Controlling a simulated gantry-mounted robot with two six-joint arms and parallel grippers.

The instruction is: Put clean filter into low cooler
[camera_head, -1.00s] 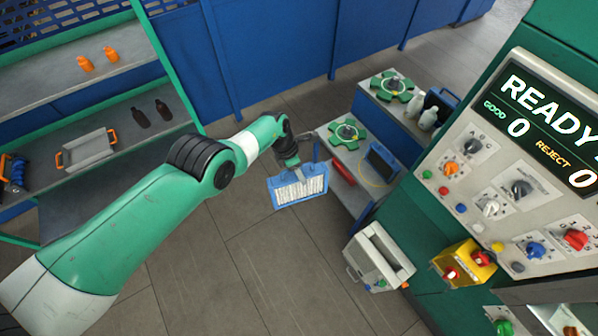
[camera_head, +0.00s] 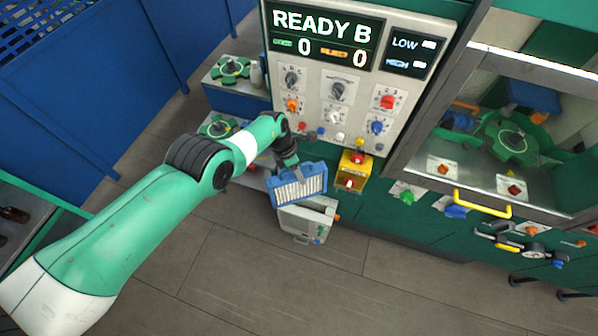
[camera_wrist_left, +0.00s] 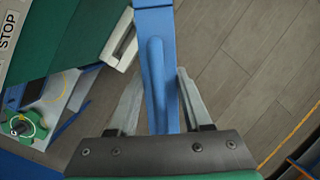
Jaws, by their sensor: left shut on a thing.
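A filter with a blue frame and white pleats (camera_head: 298,186) hangs from my left gripper (camera_head: 287,168) in the head view. In the left wrist view the gripper's two fingers are shut on the filter's blue handle (camera_wrist_left: 157,85). The filter is off the floor, in front of the control panel. A whitish-grey box (camera_head: 300,224) stands low behind and below it, partly covered by the filter; it may be the low cooler, but no label on it is readable. My right gripper is not in view.
The control panel (camera_head: 333,95) reads "READY B", with LOW and HIGH (camera_head: 409,52) indicators at its right. A yellow box with a red button (camera_head: 352,172) sits right of the filter. A glass-fronted cabinet with a yellow handle (camera_head: 482,204) is further right. The floor in front is clear.

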